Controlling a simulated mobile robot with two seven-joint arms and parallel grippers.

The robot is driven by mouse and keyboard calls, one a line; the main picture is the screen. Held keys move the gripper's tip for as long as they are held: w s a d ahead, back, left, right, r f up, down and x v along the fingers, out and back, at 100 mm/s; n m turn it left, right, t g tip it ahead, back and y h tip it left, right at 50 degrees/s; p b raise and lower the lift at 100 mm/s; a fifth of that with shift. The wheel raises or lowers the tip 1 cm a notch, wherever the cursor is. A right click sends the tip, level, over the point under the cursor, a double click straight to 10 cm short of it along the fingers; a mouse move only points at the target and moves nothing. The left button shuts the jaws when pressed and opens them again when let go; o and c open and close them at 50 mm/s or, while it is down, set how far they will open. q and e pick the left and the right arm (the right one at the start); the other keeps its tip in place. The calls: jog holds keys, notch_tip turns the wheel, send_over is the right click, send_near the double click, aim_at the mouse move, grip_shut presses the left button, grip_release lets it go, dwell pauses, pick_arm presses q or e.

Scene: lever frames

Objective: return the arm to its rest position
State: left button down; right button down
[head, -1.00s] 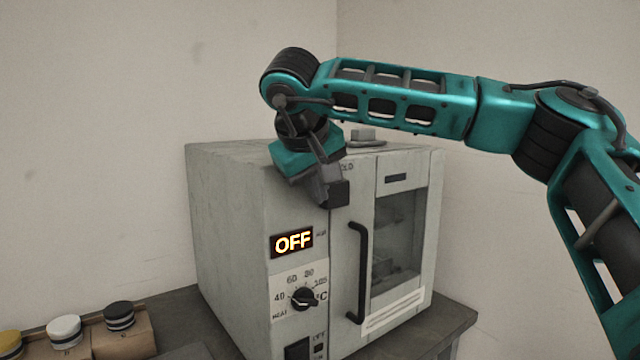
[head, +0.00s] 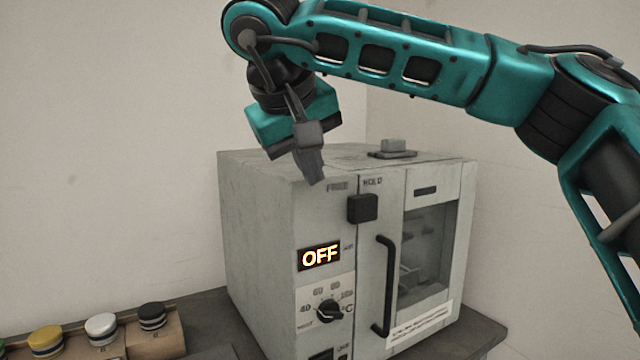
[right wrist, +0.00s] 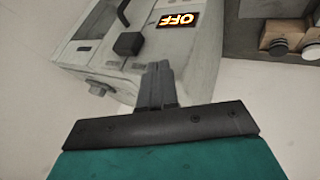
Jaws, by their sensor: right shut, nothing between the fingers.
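My right arm (head: 400,62) is teal and dark grey and reaches in from the right of the head view. Its gripper (head: 313,170) points down, shut and empty, in front of the upper front edge of a grey oven-like cabinet (head: 262,240). In the right wrist view the closed fingers (right wrist: 157,80) point toward the cabinet, apart from its black square knob (right wrist: 128,44). That knob also shows in the head view (head: 362,208), below the words FREE and HOLD. My left gripper is not in view.
The cabinet's display (head: 319,256) reads OFF above a black dial (head: 329,311). A black door handle (head: 384,286) sticks out in front. Yellow, white and black-topped round pieces stand in a holder (head: 165,340) at lower left. The wall side above is clear.

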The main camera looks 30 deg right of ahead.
jog(key=shift+s+a+r, duration=0.2)
jog(key=shift+a+r, duration=0.05)
jog(key=shift+r, duration=0.15)
jog(key=shift+f, duration=0.1)
